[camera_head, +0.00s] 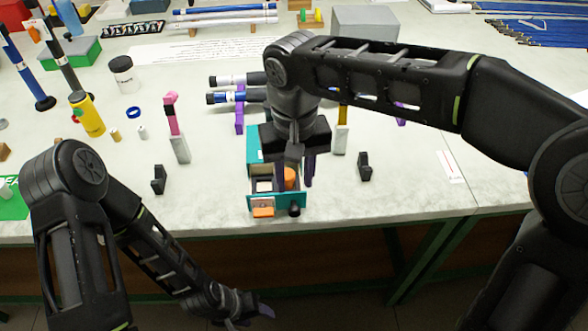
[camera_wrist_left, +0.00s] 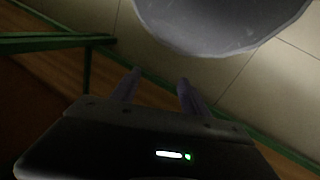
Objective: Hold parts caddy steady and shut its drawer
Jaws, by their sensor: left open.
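The teal parts caddy (camera_head: 253,145) stands near the table's front edge, partly hidden by my right arm. Its drawer (camera_head: 278,207) appears pulled out toward the front edge, with a pale block and an orange round part (camera_head: 290,178) inside. An orange piece and a black knob show at the drawer's front. My right gripper (camera_head: 295,172) points down over the caddy; its fingers reach beside the orange part, and whether they grip anything is unclear. My left gripper (camera_head: 254,311) is below and in front of the table edge, away from the drawer. It is open and empty in the left wrist view (camera_wrist_left: 156,88).
A pink-topped post (camera_head: 175,125), a yellow bottle (camera_head: 87,114) and rods on stands (camera_head: 238,97) lie around. Table in front right of the caddy is clear.

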